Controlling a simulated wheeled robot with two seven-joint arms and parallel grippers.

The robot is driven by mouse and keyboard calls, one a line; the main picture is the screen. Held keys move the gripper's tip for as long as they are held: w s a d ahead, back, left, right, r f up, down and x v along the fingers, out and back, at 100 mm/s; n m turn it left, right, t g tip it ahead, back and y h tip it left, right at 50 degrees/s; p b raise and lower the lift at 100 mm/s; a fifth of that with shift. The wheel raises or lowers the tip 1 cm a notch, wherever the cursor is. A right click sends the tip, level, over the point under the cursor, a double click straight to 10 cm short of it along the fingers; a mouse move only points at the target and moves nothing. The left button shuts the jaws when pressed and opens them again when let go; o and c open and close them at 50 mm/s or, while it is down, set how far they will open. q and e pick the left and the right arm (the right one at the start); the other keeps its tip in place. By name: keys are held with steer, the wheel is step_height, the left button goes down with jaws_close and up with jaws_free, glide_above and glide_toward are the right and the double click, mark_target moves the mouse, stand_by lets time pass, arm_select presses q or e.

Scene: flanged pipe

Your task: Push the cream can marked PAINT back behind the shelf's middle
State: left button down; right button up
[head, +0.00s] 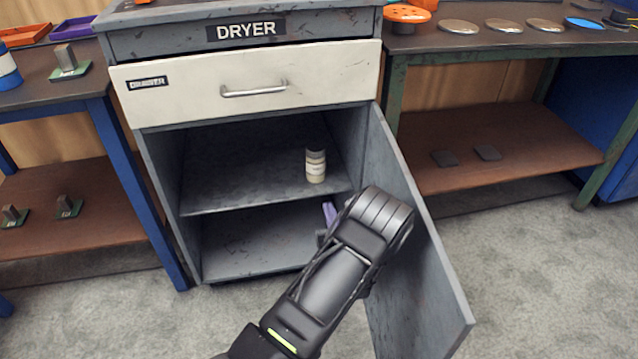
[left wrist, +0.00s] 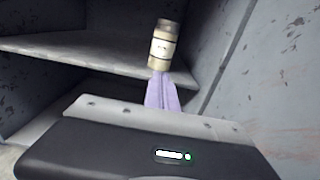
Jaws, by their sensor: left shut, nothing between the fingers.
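The cream can (head: 316,165) stands upright on the cabinet's upper shelf (head: 240,188), toward the right and near the front edge. Its label is too small to read. In the left wrist view the can (left wrist: 163,46) stands straight beyond my fingertips. My left gripper (head: 329,212) has purple fingers, shut with nothing between them, in front of the shelf edge and a little below the can. In the left wrist view its fingers (left wrist: 161,90) point at the can's base; I cannot tell whether they touch it. My right gripper is not in view.
The grey cabinet door (head: 430,270) stands open to the right of my left arm. A closed cream drawer (head: 250,80) is above the shelf opening. The lower compartment (head: 250,247) looks empty. Workbenches stand on both sides.

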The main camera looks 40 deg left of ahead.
mark_target(317, 175)
arm_select(q)
steer(key=b+x, duration=0.4)
steer(key=x, duration=0.7)
steer(key=shift+w+a+f, duration=0.1)
steer(key=shift+a+f, duration=0.05)
steer(key=shift+a, duration=0.2)
steer(key=shift+w+a, duration=0.35)
steer(key=b+x, duration=0.2)
steer(key=x, duration=0.1)
steer(key=shift+a+f, duration=0.1)
steer(key=shift+w+a, duration=0.15)
steer(key=shift+w, duration=0.05)
steer(key=shift+r, duration=0.2)
